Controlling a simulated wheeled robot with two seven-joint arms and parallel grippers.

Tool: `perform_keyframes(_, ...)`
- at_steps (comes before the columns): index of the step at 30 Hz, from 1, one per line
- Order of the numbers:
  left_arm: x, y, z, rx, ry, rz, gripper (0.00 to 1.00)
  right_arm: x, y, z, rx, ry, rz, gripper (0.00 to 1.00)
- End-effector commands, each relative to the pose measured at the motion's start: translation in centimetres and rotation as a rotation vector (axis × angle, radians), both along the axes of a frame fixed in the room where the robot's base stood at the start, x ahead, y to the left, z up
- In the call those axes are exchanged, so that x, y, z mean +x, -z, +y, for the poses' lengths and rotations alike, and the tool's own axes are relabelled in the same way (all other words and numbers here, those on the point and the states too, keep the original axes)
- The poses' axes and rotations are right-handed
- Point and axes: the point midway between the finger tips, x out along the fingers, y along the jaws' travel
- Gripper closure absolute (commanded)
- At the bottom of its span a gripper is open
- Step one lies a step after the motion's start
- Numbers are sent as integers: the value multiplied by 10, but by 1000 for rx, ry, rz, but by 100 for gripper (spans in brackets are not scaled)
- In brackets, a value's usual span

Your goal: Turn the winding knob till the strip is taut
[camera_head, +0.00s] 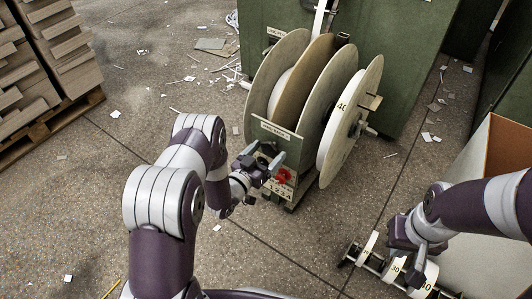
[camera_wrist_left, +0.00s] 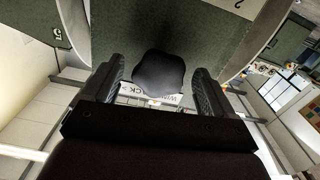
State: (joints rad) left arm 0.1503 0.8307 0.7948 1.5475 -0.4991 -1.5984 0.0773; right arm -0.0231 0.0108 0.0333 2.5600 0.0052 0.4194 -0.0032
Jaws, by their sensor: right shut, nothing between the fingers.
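The black winding knob (camera_wrist_left: 158,72) is in the left wrist view, in front of a label partly reading "WIND" and "BACK". My left gripper (camera_wrist_left: 158,88) is open, with one finger on each side of the knob and a narrow gap showing at both sides. In the head view my left gripper (camera_head: 264,165) is at the front of the green feeder, by the label plate (camera_head: 276,130), and largely hides the knob. A white strip (camera_head: 320,18) runs up from the reels (camera_head: 341,112); its tension cannot be told. My right gripper (camera_head: 421,254) is shut and empty at lower right.
A rod with numbered white discs (camera_head: 368,246) lies under my right gripper, near an open bin (camera_head: 484,165). Stacked greyboard (camera_head: 62,45) stands at upper left. Paper scraps litter the floor.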

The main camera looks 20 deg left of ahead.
Motion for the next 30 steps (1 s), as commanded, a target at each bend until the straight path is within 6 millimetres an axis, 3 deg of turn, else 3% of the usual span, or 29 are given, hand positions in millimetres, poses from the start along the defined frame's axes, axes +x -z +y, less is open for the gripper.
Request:
perform_keyframes(10,-7,-2,4,0,-2,2,15,0,-6,0,0,0,0,100)
perform_keyframes(22,-98,-4,36,-3,-6,4,15,0,-48,0,0,0,0,100)
perform_keyframes(30,-120,0,43,0,0,0,15,0,-51,0,0,0,0,100)
